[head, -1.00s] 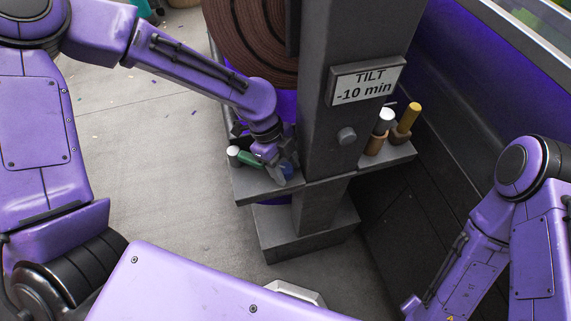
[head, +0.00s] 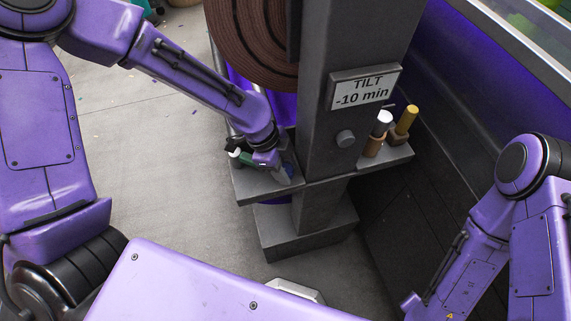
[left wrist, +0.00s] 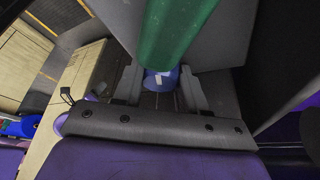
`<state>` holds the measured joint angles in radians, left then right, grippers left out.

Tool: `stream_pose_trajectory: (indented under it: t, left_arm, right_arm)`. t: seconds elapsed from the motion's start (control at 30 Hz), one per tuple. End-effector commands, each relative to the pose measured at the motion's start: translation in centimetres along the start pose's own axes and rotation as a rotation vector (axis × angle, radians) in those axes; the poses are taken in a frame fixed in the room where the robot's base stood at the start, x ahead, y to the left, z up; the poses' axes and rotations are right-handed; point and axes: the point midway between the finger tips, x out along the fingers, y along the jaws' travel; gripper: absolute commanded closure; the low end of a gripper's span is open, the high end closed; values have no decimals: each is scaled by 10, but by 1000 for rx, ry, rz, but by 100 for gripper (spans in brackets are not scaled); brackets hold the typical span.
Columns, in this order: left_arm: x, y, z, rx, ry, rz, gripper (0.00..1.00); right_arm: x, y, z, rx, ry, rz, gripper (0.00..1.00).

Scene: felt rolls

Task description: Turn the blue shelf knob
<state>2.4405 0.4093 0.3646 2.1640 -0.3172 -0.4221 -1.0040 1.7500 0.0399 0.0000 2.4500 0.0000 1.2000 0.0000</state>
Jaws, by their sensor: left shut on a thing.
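The blue shelf knob (left wrist: 161,82) shows between the two grey fingers of my left gripper (left wrist: 160,95) in the left wrist view. The fingers are shut on it. In the head view my left gripper (head: 283,173) is at the left part of the dark grey shelf (head: 262,189), beside the post. There the knob is mostly hidden by the gripper, with only a little blue showing. My right arm stands at the right edge of the head view, and its gripper is not in view.
A green cylinder (left wrist: 176,28) is very close to my left gripper; it also shows in the head view (head: 246,158). A post (head: 345,110) with a "TILT -10 min" sign (head: 363,88) rises beside the gripper. White-topped (head: 383,122) and yellow-topped (head: 406,119) items stand on the right shelf.

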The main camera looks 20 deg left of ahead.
Motion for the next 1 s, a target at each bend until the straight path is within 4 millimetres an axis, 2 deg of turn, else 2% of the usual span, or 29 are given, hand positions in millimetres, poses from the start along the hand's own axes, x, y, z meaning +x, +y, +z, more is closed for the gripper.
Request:
stream_pose_trajectory:
  t: [0.5,1.0]
  left_arm:
    - [0,3,1,-412,-7,-167,89]
    - [1,3,1,-589,-5,-240,89]
  right_arm:
    - [-21,2,-9,0,0,0,100]
    - [-28,3,-12,0,0,0,100]
